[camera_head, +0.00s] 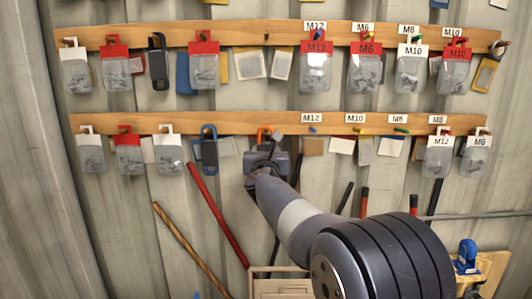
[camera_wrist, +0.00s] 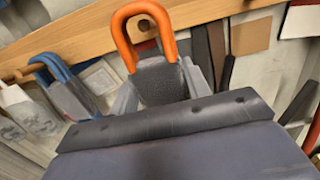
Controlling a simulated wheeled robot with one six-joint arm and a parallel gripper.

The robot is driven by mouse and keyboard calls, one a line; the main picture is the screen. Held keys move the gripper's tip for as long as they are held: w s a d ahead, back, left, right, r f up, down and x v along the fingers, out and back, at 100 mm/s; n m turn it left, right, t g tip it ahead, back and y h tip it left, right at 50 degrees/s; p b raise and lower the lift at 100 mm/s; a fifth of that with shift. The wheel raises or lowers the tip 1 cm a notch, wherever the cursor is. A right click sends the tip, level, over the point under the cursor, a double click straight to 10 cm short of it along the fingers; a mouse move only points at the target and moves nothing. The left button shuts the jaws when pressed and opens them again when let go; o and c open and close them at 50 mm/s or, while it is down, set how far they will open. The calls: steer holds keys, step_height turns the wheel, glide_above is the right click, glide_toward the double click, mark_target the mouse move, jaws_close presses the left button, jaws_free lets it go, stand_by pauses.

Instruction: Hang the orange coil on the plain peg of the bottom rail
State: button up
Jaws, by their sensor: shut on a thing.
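The orange coil (camera_wrist: 126,42) is an orange loop above a dark grey body, upright in the wrist view. My gripper (camera_wrist: 158,85) is shut on the grey body, one finger on each side. In the head view the orange loop (camera_head: 261,134) shows just above my gripper (camera_head: 264,163), in front of the bottom rail (camera_head: 225,122). In the wrist view a dark round peg end (camera_wrist: 146,24) shows inside the loop opening, against the wooden rail (camera_wrist: 95,45). I cannot tell whether the loop is around the peg or still in front of it.
A blue coil (camera_head: 209,146) hangs left of my gripper, with a white-topped pouch (camera_head: 168,153) beyond it. To the right, the bottom rail has colour-tipped pegs, including a blue-tipped peg (camera_head: 313,129). The top rail (camera_head: 230,34) carries several pouches. A red-handled tool (camera_head: 220,217) leans below.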

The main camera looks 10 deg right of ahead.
steer(key=shift+w+d+p, duration=0.2)
steer(key=shift+w+p, duration=0.15)
steer(key=shift+w, duration=0.55)
steer(key=shift+w+d+p, duration=0.15)
steer(key=shift+w+p, duration=0.15)
steer(key=shift+w, duration=0.55)
steer(key=shift+w+d+f+b, duration=0.15)
steer(key=shift+w+f+b, duration=0.2)
steer(key=shift+w, duration=0.25)
steer(key=o, duration=1.1)
steer(key=shift+o, duration=0.2)
steer(key=s+a+b, duration=0.2)
steer(key=s+b, duration=0.2)
steer(key=s, duration=0.6)
steer(key=shift+s+f, duration=0.15)
steer(key=shift+s, duration=0.15)
steer(key=shift+w, duration=0.1)
